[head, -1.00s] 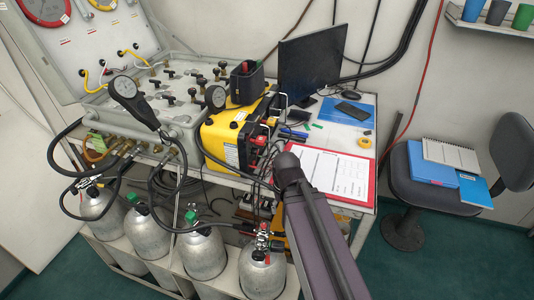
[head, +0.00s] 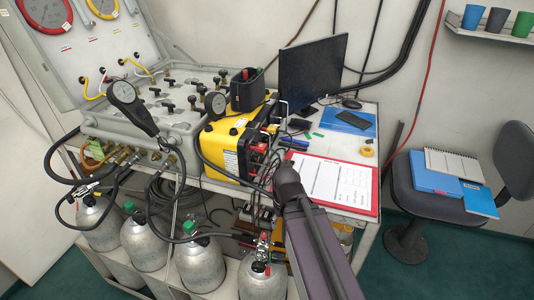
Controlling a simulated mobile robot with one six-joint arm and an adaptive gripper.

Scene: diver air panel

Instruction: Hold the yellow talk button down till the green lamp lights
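A yellow box (head: 222,140) with a dark front and red parts stands on the bench, left of the clipboard. Its front faces right and is seen at a steep slant. I cannot make out a yellow talk button or a green lamp on it or elsewhere. My arm reaches up from the bottom middle, its dark rounded joint in front of the clipboard's left edge. My gripper's fingers are not visible.
A grey valve case (head: 185,125) with gauges and hoses stands left of the box. Silver cylinders (head: 202,262) stand below. A chair (head: 425,200) holds books.

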